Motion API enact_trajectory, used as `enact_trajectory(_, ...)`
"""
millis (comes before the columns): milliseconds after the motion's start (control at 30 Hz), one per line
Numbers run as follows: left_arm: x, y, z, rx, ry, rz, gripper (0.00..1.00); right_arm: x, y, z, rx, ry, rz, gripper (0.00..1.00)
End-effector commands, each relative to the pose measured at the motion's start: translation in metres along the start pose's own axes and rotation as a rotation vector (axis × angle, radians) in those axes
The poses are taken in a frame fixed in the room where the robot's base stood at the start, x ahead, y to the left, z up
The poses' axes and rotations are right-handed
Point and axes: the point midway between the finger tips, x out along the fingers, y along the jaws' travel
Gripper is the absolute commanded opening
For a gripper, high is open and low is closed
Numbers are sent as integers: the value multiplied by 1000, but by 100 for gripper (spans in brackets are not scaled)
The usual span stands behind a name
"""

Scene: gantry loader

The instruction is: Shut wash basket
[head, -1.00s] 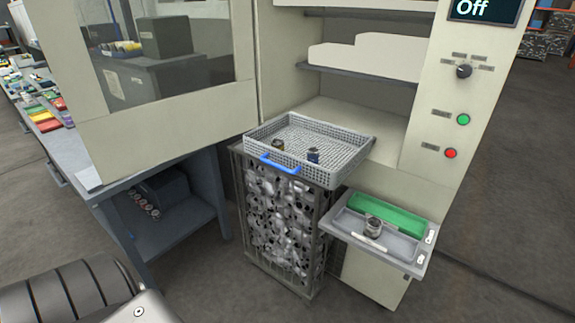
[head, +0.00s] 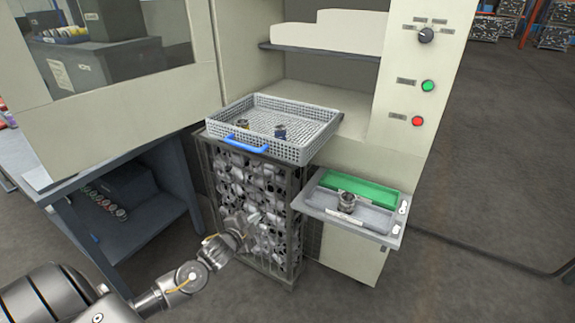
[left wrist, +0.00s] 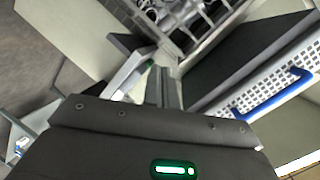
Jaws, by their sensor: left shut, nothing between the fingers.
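The wash basket (head: 290,153) is a grey mesh tray with a blue handle (head: 246,146) on its front wall. It sits drawn out in front of the machine's opening, above a rack of metal parts. Two small dark parts lie in it. In the left wrist view, its blue handle (left wrist: 272,97) and mesh wall (left wrist: 252,96) show at the right. My left gripper (head: 248,222) is shut and empty, below and apart from the handle, in front of the rack. Its fingers (left wrist: 166,88) also show in the left wrist view. My right gripper is out of view.
The rack (head: 262,195) stands under the basket. A side tray (head: 372,219) with a green bin and a metal part juts out at the right. A workbench (head: 150,160) stands at the left. The machine's compartment (head: 318,93) behind the basket is open.

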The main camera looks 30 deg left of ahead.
Motion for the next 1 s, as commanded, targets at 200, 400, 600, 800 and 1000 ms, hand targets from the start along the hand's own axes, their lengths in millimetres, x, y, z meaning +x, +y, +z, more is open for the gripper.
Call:
enact_trajectory(200, -70, -107, -114, 264, 190, -199, 0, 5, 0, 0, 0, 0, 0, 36)
enact_trajectory(400, -96, -126, -132, 454, 173, -240, 0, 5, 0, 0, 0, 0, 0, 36)
enact_trajectory(600, -95, -125, -132, 506, 164, -240, 0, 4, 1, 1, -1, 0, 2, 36)
enact_trajectory(800, -82, -129, -135, 505, 163, -242, 0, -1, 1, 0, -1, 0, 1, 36)
enact_trajectory(1000, -45, -139, -144, 504, 163, -243, 0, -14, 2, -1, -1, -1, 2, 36)
